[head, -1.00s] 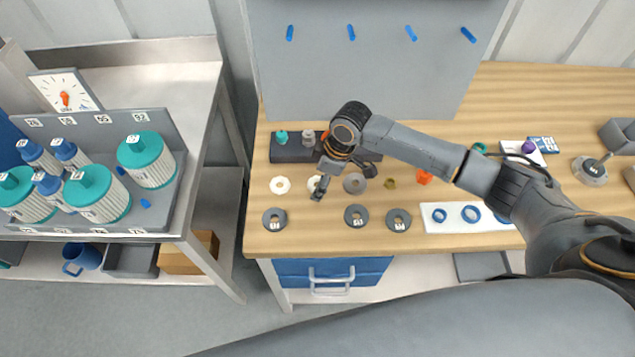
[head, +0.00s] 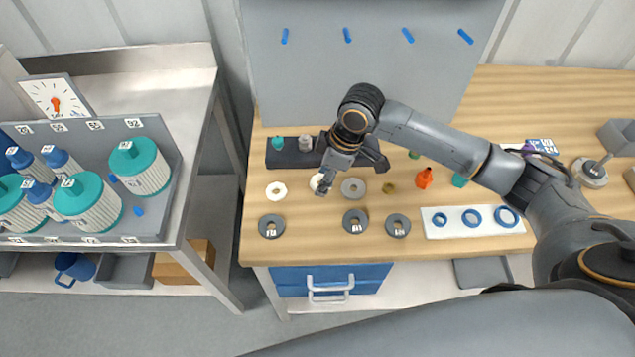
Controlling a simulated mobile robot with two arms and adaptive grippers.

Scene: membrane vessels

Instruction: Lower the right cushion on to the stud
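My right gripper (head: 352,177) hangs over the back left of the wooden bench, near the rings. Its two fingers look spread apart, with nothing visible between them. One fingertip partly covers a cream ring (head: 315,182). A grey ring (head: 353,188) lies flat on the bench just below the gripper in the picture. Another cream ring (head: 276,189) lies to the left. A dark block (head: 290,158) behind carries a teal piece (head: 278,143) and a pale grey piece (head: 305,143); its right part is hidden by my gripper. I cannot tell which piece is the right cushion or the stud. My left gripper is out of view.
Numbered dark rings (head: 271,227) lie along the front edge. A white plate (head: 435,230) holds blue rings. An orange piece (head: 424,178) and a brass nut (head: 388,188) lie to the right. A steel table (head: 190,120) with capped vessels stands left, across a gap.

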